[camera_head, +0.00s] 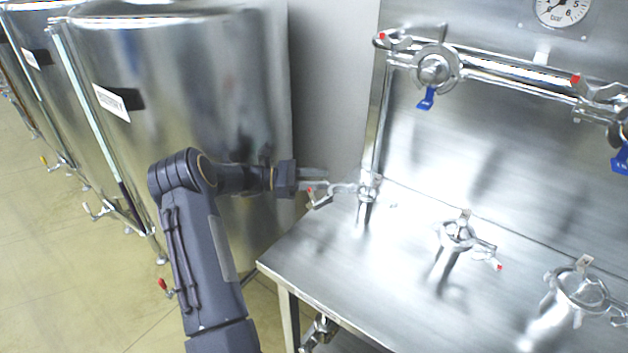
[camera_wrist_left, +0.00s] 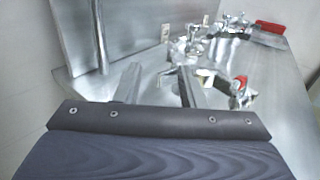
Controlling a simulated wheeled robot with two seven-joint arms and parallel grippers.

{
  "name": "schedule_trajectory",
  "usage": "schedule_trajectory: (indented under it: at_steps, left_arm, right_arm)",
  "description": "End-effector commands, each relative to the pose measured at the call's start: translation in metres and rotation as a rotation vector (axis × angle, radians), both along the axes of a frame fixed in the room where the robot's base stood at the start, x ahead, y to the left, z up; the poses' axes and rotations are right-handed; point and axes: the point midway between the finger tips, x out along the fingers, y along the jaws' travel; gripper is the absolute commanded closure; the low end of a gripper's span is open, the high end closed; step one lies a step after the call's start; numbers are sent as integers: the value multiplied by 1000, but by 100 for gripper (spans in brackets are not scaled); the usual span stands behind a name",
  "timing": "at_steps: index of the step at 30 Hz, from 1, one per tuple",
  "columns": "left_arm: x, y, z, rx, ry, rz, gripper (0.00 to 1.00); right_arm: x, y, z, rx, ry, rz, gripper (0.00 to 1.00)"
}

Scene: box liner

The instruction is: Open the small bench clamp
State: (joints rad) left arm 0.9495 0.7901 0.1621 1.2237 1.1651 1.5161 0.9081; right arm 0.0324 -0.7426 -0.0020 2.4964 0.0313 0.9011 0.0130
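The small bench clamp (camera_head: 368,186) is the leftmost of the clamps on the steel bench, on an upright pipe stub. Its lever (camera_head: 325,195) points left and ends in a red tip, so it looks closed, though its jaws are too small to tell. My left gripper (camera_head: 326,180) is just left of the clamp, level with it and close to the lever. In the left wrist view my left gripper (camera_wrist_left: 158,76) has its two fingers apart with nothing clearly between them. A red-tipped lever (camera_wrist_left: 240,88) shows right of the fingers there. My right gripper is not in view.
Two more clamps, a middle one (camera_head: 458,236) and a right one (camera_head: 578,288), stand on the bench (camera_head: 350,265). A pipe with blue valve handles (camera_head: 427,98) runs along the back panel. A large steel tank (camera_head: 190,80) stands close behind my left arm.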

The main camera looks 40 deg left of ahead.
Motion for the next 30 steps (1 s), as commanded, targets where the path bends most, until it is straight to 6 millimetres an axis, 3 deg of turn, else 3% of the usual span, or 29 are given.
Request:
schedule_trajectory:
  at_steps: [1, 11, 17, 25, 30]
  left_arm:
    - [7, -10, 2, -11, -8, -11, 72]
    - [5, -9, 5, -13, -6, -10, 72]
    - [-3, 3, 34, -6, -15, 2, 72]
    - [-38, -25, 85, -3, -9, 2, 72]
    - [-66, -48, 104, -2, -5, 4, 72]
  right_arm:
    - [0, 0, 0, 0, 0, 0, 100]
    - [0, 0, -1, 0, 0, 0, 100]
    - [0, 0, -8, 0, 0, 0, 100]
    - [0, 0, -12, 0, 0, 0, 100]
    - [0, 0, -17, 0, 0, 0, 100]
